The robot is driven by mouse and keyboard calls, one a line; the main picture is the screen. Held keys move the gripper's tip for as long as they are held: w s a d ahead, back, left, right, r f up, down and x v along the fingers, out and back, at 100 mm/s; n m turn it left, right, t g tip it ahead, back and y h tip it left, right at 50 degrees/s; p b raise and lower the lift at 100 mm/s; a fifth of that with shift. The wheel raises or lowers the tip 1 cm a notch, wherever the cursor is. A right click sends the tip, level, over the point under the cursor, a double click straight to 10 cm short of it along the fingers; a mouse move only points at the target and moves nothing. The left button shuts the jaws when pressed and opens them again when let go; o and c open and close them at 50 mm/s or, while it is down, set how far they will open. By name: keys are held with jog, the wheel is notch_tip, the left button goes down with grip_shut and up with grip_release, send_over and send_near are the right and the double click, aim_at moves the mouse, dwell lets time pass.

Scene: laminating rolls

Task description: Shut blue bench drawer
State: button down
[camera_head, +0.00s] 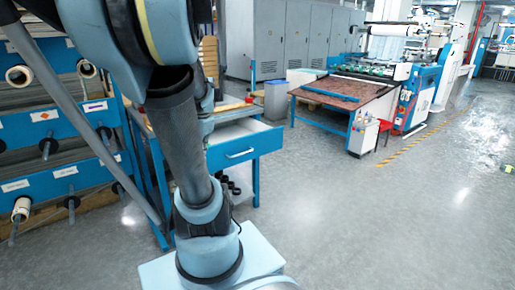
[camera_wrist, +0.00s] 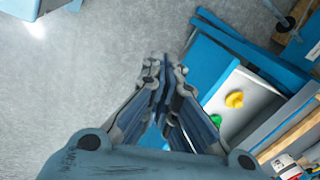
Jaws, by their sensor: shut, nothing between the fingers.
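The blue bench drawer (camera_head: 241,147) stands pulled out from the workbench in the head view, its pale inside showing behind the blue front and handle. In the wrist view the blue drawer front (camera_wrist: 207,63) lies just right of my fingers. The white inside (camera_wrist: 250,115) holds a yellow piece (camera_wrist: 235,99) and a green piece (camera_wrist: 216,119). My gripper (camera_wrist: 160,62) is shut and empty, over the floor on the outer side of the drawer front. I cannot tell whether it touches the front. The head view does not clearly show my gripper.
The workbench (camera_head: 226,112) has a grey bin (camera_head: 276,101) near it. A blue roll rack (camera_head: 63,139) stands at the left. A laminating machine with a patterned table (camera_head: 343,92) is at the back.

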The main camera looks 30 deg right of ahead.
aim_at(258, 145)
jog(key=w+d+m+t, duration=0.1)
jog(key=w+d+m, duration=0.2)
jog(key=d+m, duration=0.45)
jog(key=w+d+m, duration=0.3)
jog(key=d+m, duration=0.2)
jog(key=d, duration=0.6)
jog(key=s+d+f+m, duration=0.1)
jog(key=d+f+m, duration=0.1)
jog(key=d+m, duration=0.95)
jog(key=shift+w+d+f+n+t, duration=0.15)
jog(key=shift+w+d+f+n, duration=0.45)
jog(key=shift+w+f, duration=0.85)
jog(key=shift+w+d+f+n+t, duration=0.1)
jog(key=shift+w+d+f+n, duration=0.3)
jog(key=shift+w+d+f, duration=0.95)
jog(key=shift+w+d+f+n+t, duration=0.15)
jog(key=shift+w+f+n, duration=0.55)
jog(key=shift+f, duration=1.4)
jog(key=shift+w, duration=0.25)
